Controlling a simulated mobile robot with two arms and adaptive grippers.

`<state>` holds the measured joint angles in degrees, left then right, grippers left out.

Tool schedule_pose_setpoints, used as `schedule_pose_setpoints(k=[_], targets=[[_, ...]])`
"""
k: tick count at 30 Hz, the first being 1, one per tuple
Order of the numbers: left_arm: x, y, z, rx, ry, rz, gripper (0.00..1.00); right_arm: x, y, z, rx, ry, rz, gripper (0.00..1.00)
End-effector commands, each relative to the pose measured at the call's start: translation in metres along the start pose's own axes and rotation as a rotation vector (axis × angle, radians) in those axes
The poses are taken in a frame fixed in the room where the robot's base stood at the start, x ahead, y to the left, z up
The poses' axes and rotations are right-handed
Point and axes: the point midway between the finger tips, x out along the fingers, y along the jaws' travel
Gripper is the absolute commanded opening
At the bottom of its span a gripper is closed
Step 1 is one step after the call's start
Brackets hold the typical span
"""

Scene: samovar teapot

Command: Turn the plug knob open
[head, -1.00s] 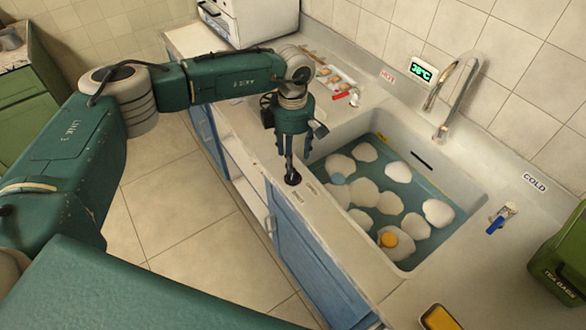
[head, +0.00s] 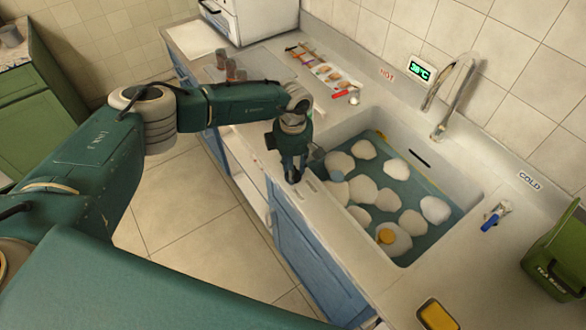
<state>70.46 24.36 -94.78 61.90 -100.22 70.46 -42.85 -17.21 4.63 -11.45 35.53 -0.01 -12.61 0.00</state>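My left gripper (head: 293,172) points down at the counter strip along the sink's front left edge. Its dark fingers reach the spot of the dark round plug knob, which is hidden under them. I cannot tell whether the fingers are closed around the knob or only touching it. The drain is hidden under the water. My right gripper is not in view.
A tap (head: 455,95) and a 38°C-like green display (head: 420,70) are behind the sink. A blue cold handle (head: 491,221), a green tea-bag box (head: 556,262) and a yellow sponge (head: 437,316) are at right.

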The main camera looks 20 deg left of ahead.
Motion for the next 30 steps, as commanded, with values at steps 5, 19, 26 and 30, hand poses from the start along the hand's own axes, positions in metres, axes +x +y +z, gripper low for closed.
schedule_pose_setpoints(k=[5,19,26,30], targets=[[0.0,0.0,0.0,-0.002,0.001,-0.001,0.05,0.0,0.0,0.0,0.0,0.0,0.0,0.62],[0.002,0.0,0.0,-0.201,0.0,0.0,0.05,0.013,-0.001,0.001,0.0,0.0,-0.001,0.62],[0.002,0.0,0.0,-0.412,0.0,0.0,0.05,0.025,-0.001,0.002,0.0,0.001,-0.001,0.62],[0.002,0.0,0.0,-0.545,0.0,0.001,0.05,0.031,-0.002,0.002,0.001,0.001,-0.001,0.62]])
